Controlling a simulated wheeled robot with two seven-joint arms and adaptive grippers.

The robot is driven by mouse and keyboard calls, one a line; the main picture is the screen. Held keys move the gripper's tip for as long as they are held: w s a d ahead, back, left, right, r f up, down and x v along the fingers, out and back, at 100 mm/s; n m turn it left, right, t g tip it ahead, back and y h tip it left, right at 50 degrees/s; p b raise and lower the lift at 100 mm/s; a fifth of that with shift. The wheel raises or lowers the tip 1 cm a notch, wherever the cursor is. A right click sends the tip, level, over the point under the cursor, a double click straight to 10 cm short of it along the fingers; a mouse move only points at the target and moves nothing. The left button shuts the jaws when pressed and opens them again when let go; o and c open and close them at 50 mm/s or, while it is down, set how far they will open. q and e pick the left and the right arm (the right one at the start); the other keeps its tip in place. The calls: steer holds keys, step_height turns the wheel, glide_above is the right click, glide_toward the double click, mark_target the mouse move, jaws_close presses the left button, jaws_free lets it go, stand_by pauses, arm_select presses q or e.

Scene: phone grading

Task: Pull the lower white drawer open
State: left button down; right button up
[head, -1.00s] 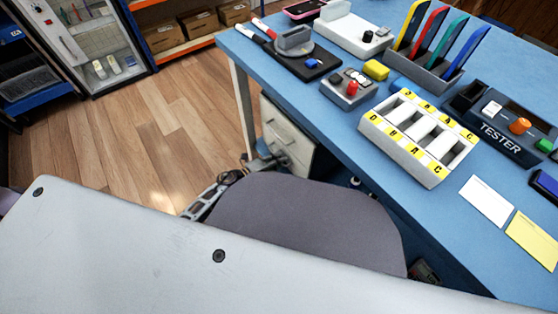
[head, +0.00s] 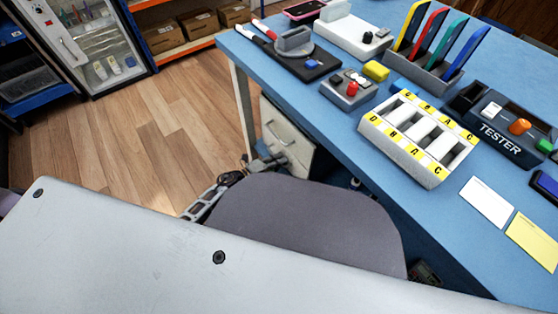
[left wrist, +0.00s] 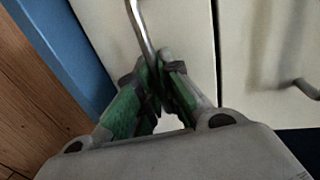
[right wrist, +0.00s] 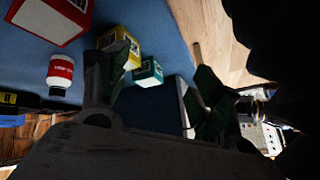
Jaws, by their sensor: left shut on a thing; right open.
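The white drawer unit (head: 291,128) stands under the near left part of the blue desk. In the left wrist view, the lower white drawer's front (left wrist: 187,35) fills the middle, with a thin metal handle (left wrist: 139,22). My left gripper (left wrist: 158,80) is shut on that handle, its green-padded fingers closed around it. In the head view, my left gripper (head: 264,164) is small at the drawer unit and partly hidden. I cannot tell how far the drawer stands out. The upper drawer (left wrist: 262,60) has its own handle (left wrist: 306,89). My right gripper (right wrist: 155,88) is open and empty.
A grey chair back (head: 305,215) stands close to the drawer unit. The blue desk (head: 390,210) carries a labelled tray (head: 388,150), a tester (head: 500,135) and colored slots. Boxes and a bottle (right wrist: 61,75) show near my right gripper. Wooden floor (head: 175,130) is open at left.

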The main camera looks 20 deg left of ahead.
arm_select(q)
steer(key=f+p+v, duration=0.2)
steer(key=v, duration=0.9)
steer(key=s+f+p+v, duration=0.1)
steer(key=f+p+v, duration=0.1)
steer(key=v, duration=0.9)
steer(key=shift+a+f+p, duration=0.25)
steer(key=shift+f+p, duration=0.1)
steer(key=shift+f, duration=0.05)
arm_select(e)
step_height(320, 180, up, 8)
steer(key=d+g+h, duration=0.1)
steer(key=shift+s+d+f+n+g, duration=0.15)
steer(key=shift+s+d+n+g, duration=0.15)
steer(key=shift+s+n, duration=0.1)
arm_select(q)
steer(key=shift+w, duration=0.1)
steer(key=c, duration=1.8)
jaws_free()
steer(key=shift+c, duration=0.2)
steer(key=v, duration=1.2)
